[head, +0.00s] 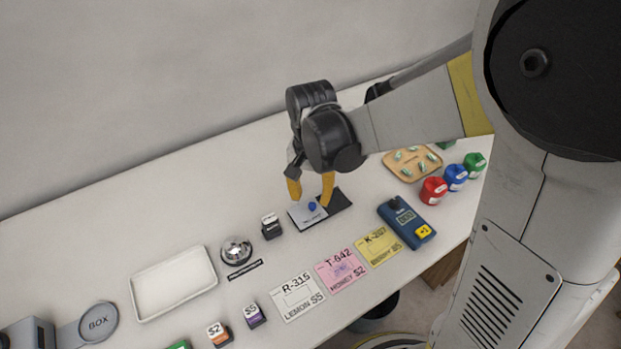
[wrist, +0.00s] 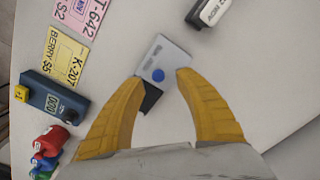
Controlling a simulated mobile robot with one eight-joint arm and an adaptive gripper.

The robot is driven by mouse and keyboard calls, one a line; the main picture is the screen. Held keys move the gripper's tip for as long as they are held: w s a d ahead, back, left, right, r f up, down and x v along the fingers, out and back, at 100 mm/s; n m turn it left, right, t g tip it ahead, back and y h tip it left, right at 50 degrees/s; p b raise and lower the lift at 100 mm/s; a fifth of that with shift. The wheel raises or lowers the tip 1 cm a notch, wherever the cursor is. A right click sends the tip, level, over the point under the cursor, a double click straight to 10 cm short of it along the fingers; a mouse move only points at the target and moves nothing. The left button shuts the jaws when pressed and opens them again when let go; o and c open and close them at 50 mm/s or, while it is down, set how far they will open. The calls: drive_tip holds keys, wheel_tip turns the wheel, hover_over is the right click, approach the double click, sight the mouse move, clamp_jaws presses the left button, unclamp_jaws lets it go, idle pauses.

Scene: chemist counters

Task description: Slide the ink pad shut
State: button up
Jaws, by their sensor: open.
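In the wrist view the lid (wrist: 168,62) lies just beyond my fingertips and the dark base (wrist: 151,97) shows between my fingers.
A black stamp (head: 271,226) stands left of the pad. A bell (head: 236,250) and a white tray (head: 173,282) are farther left. Cards (head: 341,269) lie in front, with a blue device (head: 406,220) to the right. Colored containers (head: 455,177) and a wooden tray (head: 412,163) stand at right.

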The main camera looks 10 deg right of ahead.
sight(311, 206)
wheel_tip(311, 206, up, 9)
drive_tip(key=shift+f, duration=0.2)
drive_tip(key=shift+s, duration=0.1)
drive_tip(key=s+d+r+n+t, duration=0.3)
drive_tip(key=s+d+n+t, duration=0.2)
drive_tip(key=s, duration=0.5)
drive_tip(key=shift+s+d+r+t, duration=0.2)
drive_tip(key=shift+d+r+t, duration=0.1)
drive_tip(key=shift+d+t, duration=0.7)
drive_tip(key=shift+a, duration=0.1)
idle(1.9)
